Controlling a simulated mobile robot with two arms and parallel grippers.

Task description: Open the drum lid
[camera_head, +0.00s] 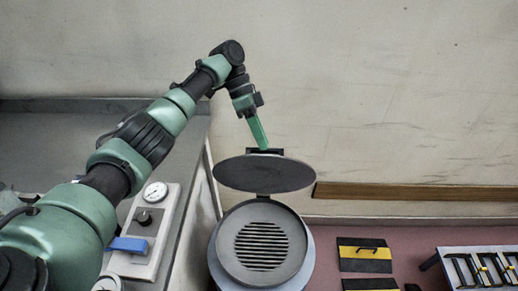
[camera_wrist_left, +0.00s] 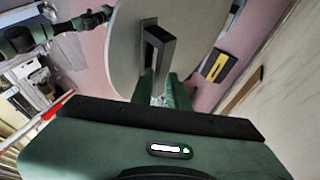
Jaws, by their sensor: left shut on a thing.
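The drum (camera_head: 219,262) stands at the lower middle of the head view, with a dark slatted grille (camera_head: 262,245) showing in its round top. Its round grey lid (camera_head: 265,176) is raised and tilted above the far side of the drum, apart from the front of the rim. My left gripper (camera_head: 262,145) is at the lid's far edge, shut on the dark lid handle (camera_head: 274,151). In the left wrist view the lid (camera_wrist_left: 205,35) fills the top, and the handle (camera_wrist_left: 158,45) runs down between the green fingers (camera_wrist_left: 162,90). The handle's lower end is hidden. My right gripper is not seen.
A grey counter (camera_head: 60,140) lies left of the drum, with a gauge panel (camera_head: 145,235) and blue lever (camera_head: 127,244). A wall with a wooden rail (camera_head: 420,193) stands behind. Right of the drum are a black-and-yellow plate (camera_head: 364,255) and a tool rack (camera_head: 480,268) above pink floor.

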